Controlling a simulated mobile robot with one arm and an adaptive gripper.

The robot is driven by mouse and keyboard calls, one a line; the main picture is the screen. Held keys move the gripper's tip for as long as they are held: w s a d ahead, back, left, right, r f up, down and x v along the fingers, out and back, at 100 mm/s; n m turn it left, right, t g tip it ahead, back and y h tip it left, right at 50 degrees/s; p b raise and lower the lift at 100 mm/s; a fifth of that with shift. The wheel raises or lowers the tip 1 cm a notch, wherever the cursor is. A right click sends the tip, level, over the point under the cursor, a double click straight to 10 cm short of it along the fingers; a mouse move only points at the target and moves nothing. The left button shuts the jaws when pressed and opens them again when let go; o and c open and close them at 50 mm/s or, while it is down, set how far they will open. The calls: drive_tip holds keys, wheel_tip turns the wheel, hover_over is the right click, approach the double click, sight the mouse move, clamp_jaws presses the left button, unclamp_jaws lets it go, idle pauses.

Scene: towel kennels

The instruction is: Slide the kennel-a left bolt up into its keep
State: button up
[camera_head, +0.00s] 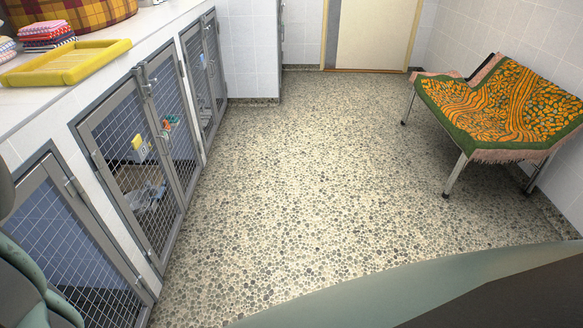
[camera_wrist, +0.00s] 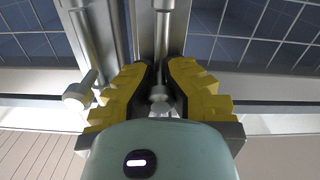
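My gripper (camera_wrist: 161,75) shows in the wrist view with yellow fingers and dark pads, drawn close together. A metal bolt rod with a small round knob (camera_wrist: 158,97) lies in the narrow gap, and the pads appear to meet it from both sides. A second bolt with a round knob (camera_wrist: 78,96) stands to the left, outside the fingers. The frames do not show which of the two is the kennel-a left bolt. The keep cannot be made out.
A yellow tray (camera_head: 67,63) and folded towels (camera_head: 46,33) lie on the white counter above the kennels. A bench with an orange and green throw (camera_head: 500,108) stands at the right. The pebbled floor (camera_head: 300,180) between is clear.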

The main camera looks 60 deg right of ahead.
drive_tip(key=shift+o, duration=1.4)
drive_tip(key=shift+w+a+r, duration=0.2)
drive_tip(key=shift+w+a, duration=0.05)
drive_tip(key=shift+o, duration=1)
drive_tip(key=shift+s+f, duration=0.1)
drive_tip(key=shift+d, duration=0.1)
drive_tip(key=v, duration=1.2)
